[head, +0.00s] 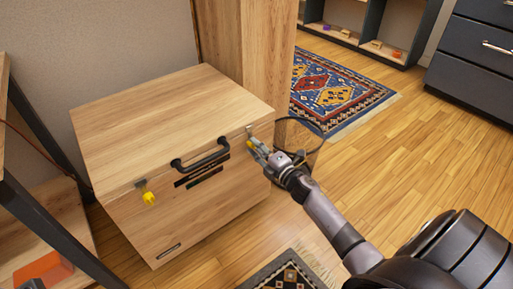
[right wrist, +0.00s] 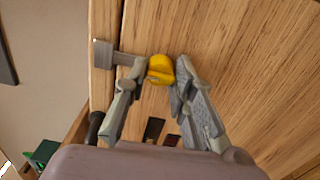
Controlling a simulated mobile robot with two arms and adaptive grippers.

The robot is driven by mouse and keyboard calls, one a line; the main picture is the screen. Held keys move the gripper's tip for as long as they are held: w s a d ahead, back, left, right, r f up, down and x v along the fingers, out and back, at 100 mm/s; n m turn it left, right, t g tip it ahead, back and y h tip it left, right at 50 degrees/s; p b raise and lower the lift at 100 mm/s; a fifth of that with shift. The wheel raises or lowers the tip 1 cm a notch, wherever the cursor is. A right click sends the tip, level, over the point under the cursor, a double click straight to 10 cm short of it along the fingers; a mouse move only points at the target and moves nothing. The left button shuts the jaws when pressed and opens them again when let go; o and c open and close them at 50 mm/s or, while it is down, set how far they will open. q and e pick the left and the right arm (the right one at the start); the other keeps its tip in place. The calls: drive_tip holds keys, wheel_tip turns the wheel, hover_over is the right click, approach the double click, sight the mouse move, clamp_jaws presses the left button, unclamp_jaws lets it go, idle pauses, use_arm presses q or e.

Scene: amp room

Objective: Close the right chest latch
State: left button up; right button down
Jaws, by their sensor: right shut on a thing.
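The wooden chest (head: 160,115) stands with its lid down, a black handle (head: 200,161) on its front. The right chest latch has a grey metal piece (right wrist: 108,54) at the lid seam and a yellow knob (right wrist: 160,70). My right gripper (head: 256,147) is at the chest's front right corner. In the right wrist view its fingers (right wrist: 160,74) are shut on the yellow knob, one on each side. The fingers partly hide the latch in the head view. The left chest latch (head: 149,197), also with a yellow knob, is on the front left. My left gripper is not in view.
A wooden cabinet side (head: 262,50) rises behind the chest. A dark-framed shelf (head: 50,228) with an orange object (head: 43,270) stands at the left. Patterned rugs lie on the floor, with open floor at right.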

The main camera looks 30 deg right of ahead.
drive_tip(key=c, duration=1.3)
unclamp_jaws()
drive_tip(key=shift+s, duration=0.1)
drive_tip(key=s, duration=0.8)
drive_tip(key=s+d, duration=0.1)
drive_tip(key=s, duration=0.2)
drive_tip(key=shift+s, duration=0.4)
